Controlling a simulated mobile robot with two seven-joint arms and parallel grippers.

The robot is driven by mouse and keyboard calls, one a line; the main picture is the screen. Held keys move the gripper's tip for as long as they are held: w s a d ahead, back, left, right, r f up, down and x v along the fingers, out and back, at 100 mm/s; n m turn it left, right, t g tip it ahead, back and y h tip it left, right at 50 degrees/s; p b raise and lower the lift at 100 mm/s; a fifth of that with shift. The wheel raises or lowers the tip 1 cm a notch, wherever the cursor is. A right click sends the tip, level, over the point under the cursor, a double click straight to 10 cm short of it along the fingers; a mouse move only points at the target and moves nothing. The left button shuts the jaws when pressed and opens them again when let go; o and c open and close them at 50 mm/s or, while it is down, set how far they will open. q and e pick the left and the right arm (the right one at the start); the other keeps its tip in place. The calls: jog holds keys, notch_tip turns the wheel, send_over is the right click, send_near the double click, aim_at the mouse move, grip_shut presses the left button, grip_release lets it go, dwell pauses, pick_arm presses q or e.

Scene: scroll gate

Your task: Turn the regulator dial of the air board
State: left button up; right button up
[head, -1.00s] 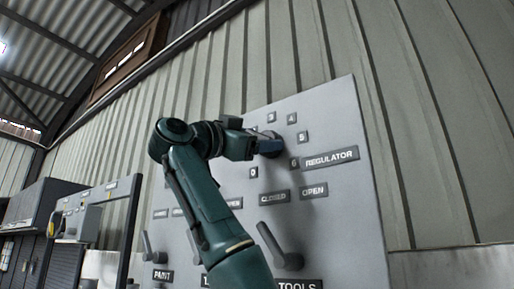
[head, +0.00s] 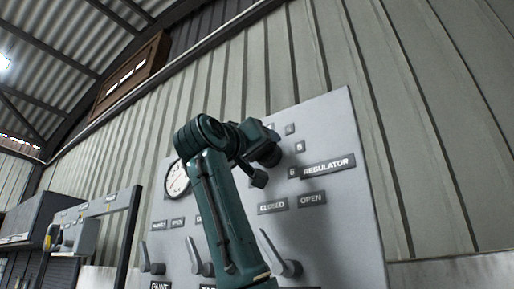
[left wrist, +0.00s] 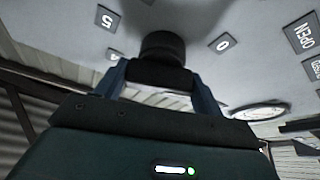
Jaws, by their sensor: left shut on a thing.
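The regulator dial, a round black knob (left wrist: 163,46), stands out from the grey air board (head: 345,215). In the left wrist view, the blue fingers of my left gripper (left wrist: 160,84) sit on both sides of the dial, and the jaws are shut on it. In the head view the left gripper (head: 264,156) is at the board, left of the REGULATOR label (head: 327,167), and covers much of the dial. Number plates ring the dial: 5 (head: 299,146) and 6 show in the head view, 0 (left wrist: 223,43) and 5 in the wrist view. My right gripper is out of view.
A round white gauge (head: 177,181) is on the board left of my arm. Several levers, one at lower right (head: 284,262), stick out below, close to my forearm. OPEN (head: 311,199) and CLOSED plates lie above them. Grey cabinets (head: 35,215) stand at far left.

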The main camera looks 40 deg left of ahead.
pick_arm(q)
jog(key=n, duration=0.2)
jog(key=n+g+y+p, duration=0.1)
jog(key=n, duration=0.1)
jog(key=shift+y, duration=0.3)
jog(key=shift+d+n+g+y, duration=0.1)
jog(key=shift+n+g+y, duration=0.25)
jog(key=shift+n, duration=0.75)
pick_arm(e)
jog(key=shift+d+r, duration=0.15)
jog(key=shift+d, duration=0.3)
pick_arm(q)
jog(key=shift+n+p, duration=0.3)
jog(key=shift+n, duration=0.1)
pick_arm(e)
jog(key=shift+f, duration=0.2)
pick_arm(q)
jog(key=o, duration=1)
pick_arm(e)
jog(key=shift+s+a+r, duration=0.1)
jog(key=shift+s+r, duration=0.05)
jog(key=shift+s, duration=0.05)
